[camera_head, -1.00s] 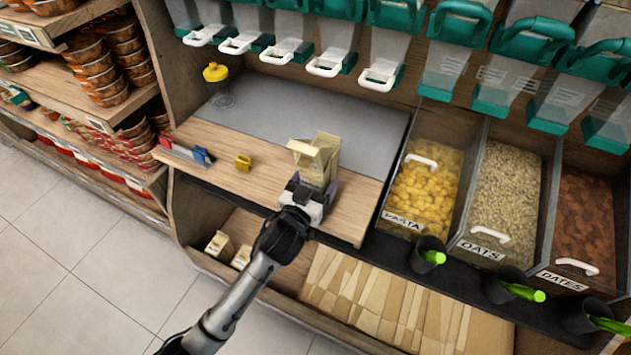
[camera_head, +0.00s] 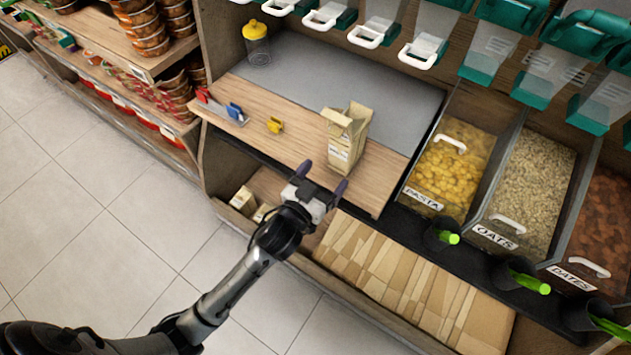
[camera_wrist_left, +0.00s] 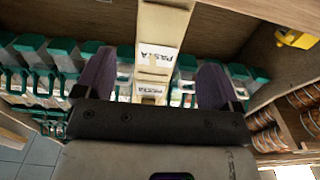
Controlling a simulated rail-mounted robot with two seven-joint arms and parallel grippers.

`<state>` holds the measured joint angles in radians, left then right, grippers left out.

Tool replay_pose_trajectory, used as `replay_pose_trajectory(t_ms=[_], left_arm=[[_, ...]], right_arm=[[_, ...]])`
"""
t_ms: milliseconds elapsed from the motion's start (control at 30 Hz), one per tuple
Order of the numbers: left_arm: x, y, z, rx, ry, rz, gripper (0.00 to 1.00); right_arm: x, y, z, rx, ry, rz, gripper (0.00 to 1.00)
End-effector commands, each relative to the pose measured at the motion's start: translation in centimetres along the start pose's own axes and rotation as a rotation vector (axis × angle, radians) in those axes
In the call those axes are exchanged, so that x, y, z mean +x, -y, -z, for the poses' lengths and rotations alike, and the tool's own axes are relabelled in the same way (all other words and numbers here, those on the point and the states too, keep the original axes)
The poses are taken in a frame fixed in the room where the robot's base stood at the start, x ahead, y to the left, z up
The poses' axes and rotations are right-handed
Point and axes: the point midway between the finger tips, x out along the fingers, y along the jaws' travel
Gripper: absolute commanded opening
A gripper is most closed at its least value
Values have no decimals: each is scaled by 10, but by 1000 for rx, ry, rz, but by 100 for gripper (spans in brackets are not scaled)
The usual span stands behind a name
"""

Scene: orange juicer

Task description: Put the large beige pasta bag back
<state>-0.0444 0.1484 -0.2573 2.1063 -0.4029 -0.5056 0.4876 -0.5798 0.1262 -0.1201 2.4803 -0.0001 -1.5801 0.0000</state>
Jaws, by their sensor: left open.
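The large beige pasta bag (camera_head: 346,139) stands upright on the wooden counter, its top flaps open. In the left wrist view the bag (camera_wrist_left: 162,35) shows between the fingers, with labels reading PASTA. My left gripper (camera_head: 323,181) is open and empty, in front of the bag and apart from it, near the counter's front edge. The fingers of my left gripper (camera_wrist_left: 158,85) are spread wide in the wrist view. My right gripper is not in view.
A yellow-lidded jar (camera_head: 257,44), a yellow clip (camera_head: 275,126) and a clip holder (camera_head: 222,109) are on the counter (camera_head: 300,143). Small beige bags (camera_head: 243,199) stand on the lower shelf, beside many flat paper bags (camera_head: 400,285). Pasta, oats and dates bins line the right.

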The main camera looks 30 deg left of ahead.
Motion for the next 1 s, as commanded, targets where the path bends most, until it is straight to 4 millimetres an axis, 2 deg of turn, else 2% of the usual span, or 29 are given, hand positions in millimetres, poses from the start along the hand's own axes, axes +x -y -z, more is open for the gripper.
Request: replay_pose_trajectory(t_ms=[200,567,667,767,867,1000], left_arm=[[-24,0,0,-1,1,0,88],[-32,0,0,0,2,1,88],[-39,4,-10,1,52,18,88],[-60,13,-35,2,198,57,88],[-97,22,-69,12,420,90,88],[-162,27,-109,36,744,84,88]], right_arm=[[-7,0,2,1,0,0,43],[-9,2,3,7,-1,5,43],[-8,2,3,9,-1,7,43],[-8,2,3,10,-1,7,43],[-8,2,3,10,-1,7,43],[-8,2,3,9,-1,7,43]])
